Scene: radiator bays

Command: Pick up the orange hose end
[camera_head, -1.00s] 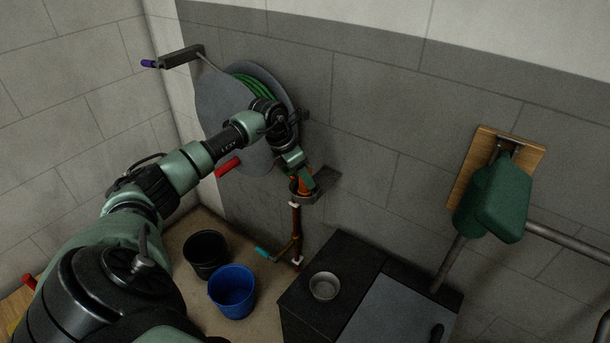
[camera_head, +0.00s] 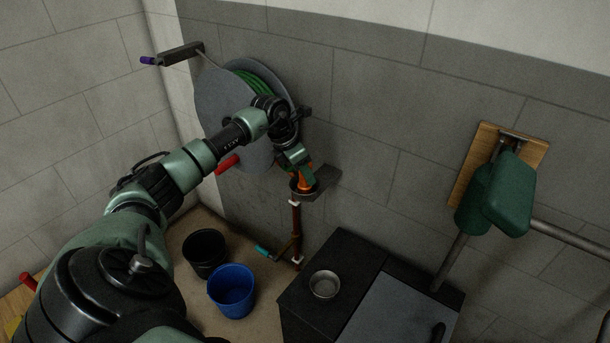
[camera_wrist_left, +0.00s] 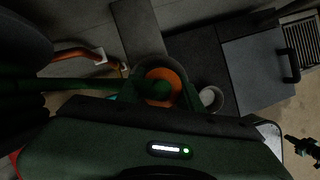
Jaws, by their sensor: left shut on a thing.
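The orange hose end (camera_head: 305,181) is at a small dark bracket (camera_head: 325,181) on the grey wall, above a brown pipe. My left gripper (camera_head: 303,172) points down at it and is shut on it. In the left wrist view the orange hose end (camera_wrist_left: 164,86) shows as a round orange shape between the green fingers. The bracket hides its lower part, and I cannot tell whether it still rests there.
A hose reel (camera_head: 215,105) with green hose hangs behind my left arm. A black bucket (camera_head: 205,251) and a blue bucket (camera_head: 231,291) stand on the floor. A dark cabinet (camera_head: 345,262) carries a metal bowl (camera_head: 324,285). A green box-like fixture (camera_head: 505,195) is at right.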

